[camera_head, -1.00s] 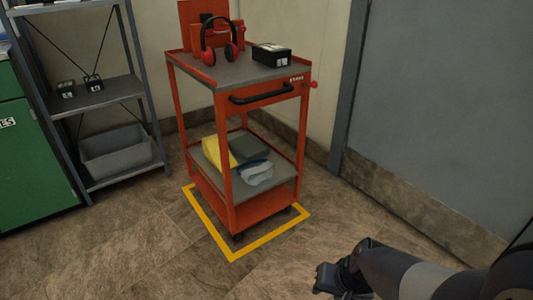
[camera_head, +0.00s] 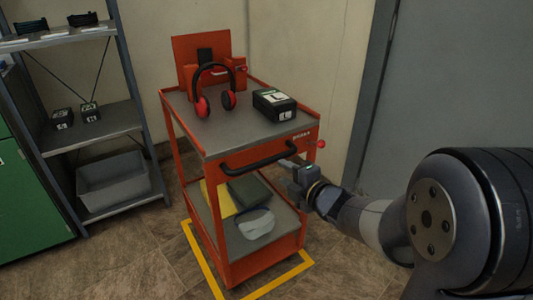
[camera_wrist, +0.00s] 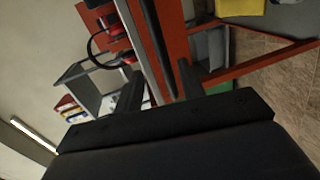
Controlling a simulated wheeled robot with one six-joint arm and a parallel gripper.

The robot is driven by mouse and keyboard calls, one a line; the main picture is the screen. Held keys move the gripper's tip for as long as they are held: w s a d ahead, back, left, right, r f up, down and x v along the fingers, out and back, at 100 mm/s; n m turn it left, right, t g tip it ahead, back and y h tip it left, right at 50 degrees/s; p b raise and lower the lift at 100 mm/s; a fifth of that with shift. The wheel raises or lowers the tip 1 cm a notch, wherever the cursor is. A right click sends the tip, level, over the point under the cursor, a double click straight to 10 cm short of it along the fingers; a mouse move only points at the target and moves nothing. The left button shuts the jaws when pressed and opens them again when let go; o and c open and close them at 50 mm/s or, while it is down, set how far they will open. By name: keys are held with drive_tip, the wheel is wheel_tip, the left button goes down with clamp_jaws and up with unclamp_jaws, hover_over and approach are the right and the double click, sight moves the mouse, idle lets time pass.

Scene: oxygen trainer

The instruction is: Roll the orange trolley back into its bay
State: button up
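The orange trolley (camera_head: 262,262) stands upright against the back corner, its lower part over the yellow floor outline of the bay (camera_head: 281,275). Yellow lines show along its left and front sides; its wheels are hard to make out. Its black handle (camera_head: 250,163) runs across the front under the top shelf. My gripper (camera_head: 290,166) is at the handle's right end. In the wrist view, my gripper's fingers (camera_wrist: 158,92) are spread, with the dark handle bar (camera_wrist: 157,45) seemingly between them. A gap shows, and I cannot tell whether either finger touches it.
Red headphones (camera_head: 215,95) and a black box (camera_head: 273,104) sit on the trolley's top. Yellow and grey items lie on its lower shelf. A grey shelf unit (camera_head: 95,127) stands left, a grey door (camera_head: 440,90) right. The floor in front is clear.

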sight(269, 163)
drive_tip(key=b+x, duration=0.1)
drive_tip(key=x, duration=0.9)
drive_tip(key=shift+b, duration=0.3)
drive_tip(key=shift+c, duration=0.4)
drive_tip(key=shift+f, duration=0.1)
clamp_jaws()
